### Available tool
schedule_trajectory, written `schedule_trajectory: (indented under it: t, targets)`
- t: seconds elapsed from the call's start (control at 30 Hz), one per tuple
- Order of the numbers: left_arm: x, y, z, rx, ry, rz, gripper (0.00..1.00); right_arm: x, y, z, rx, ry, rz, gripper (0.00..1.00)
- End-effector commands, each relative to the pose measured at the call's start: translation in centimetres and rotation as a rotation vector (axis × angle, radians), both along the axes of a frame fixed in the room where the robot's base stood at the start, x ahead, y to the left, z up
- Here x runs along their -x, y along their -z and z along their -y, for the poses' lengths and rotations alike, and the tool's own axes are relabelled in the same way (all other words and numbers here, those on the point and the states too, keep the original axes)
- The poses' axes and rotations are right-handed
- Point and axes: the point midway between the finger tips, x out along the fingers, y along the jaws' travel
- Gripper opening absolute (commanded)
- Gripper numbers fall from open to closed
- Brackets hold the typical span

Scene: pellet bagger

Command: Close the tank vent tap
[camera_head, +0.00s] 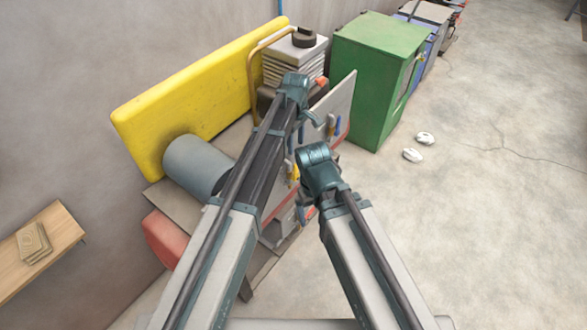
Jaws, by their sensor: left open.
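A grey cylindrical tank (195,165) lies on its side at the left of the machine, partly behind my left arm. I cannot make out the vent tap; my arms cover much of the machine's middle. My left gripper (312,118) shows small and partly hidden just past the end of my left arm, in front of the white upright panel (338,103). It is open, with nothing seen in it. My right gripper (305,207) is mostly hidden below the end of my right arm, close to the machine's near side; its jaws are not clear.
A long yellow panel (195,85) leans along the wall behind the tank. A green cabinet (375,75) stands beyond the machine. Two small white objects (413,155) lie on the open floor to the right. A wooden shelf (60,240) is at the left.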

Motion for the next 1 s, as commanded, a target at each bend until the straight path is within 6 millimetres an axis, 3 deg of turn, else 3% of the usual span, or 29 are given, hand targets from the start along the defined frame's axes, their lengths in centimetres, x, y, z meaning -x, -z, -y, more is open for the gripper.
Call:
schedule_trajectory:
  t: [1.0]
  targets:
    - [0.0,12.9,0.0,0.0,0.002,0.0,0.57,0.0,12.9,0.0,0.0,0.0,0.0,0.93]
